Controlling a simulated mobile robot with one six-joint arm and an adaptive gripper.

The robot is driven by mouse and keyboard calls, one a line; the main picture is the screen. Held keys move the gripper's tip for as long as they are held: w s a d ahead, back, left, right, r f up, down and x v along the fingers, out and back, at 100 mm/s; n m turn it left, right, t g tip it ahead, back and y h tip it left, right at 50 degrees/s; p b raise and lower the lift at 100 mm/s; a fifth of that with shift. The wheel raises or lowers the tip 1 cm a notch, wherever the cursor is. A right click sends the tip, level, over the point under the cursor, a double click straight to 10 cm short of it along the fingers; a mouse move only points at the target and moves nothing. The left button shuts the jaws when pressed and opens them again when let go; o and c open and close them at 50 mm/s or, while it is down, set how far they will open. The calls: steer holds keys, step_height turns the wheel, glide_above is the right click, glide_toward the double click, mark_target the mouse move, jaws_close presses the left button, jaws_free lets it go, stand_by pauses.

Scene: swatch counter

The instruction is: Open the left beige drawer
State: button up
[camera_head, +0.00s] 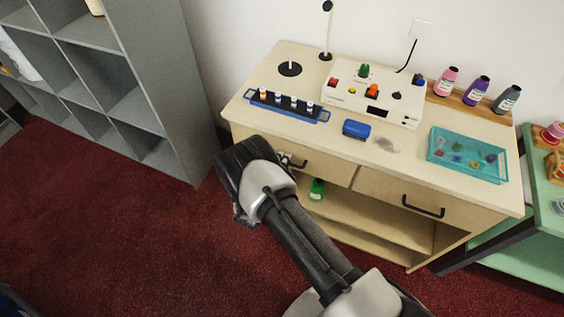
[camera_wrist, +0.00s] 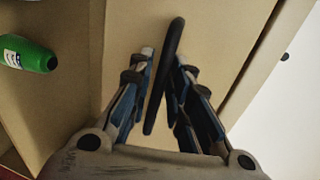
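The left beige drawer (camera_head: 325,167) is in the cabinet front under the counter, and its front looks flush with the cabinet. It also fills the middle of the wrist view (camera_wrist: 215,35). Its dark bar handle (camera_wrist: 172,45) shows between the fingers of my gripper (camera_wrist: 165,68). In the head view my gripper (camera_head: 288,161) is at the left drawer's front, and my wrist hides part of the drawer and most of the handle.
The right drawer (camera_head: 395,197) with its black handle is shut. A green bottle (camera_head: 317,189) stands on the open shelf below. The counter (camera_head: 262,82) holds a blue rack, a control box and a teal tray (camera_head: 470,172). A grey shelf unit (camera_head: 165,90) stands left. Red carpet in front is clear.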

steer(key=shift+c, duration=0.4)
jaws_close()
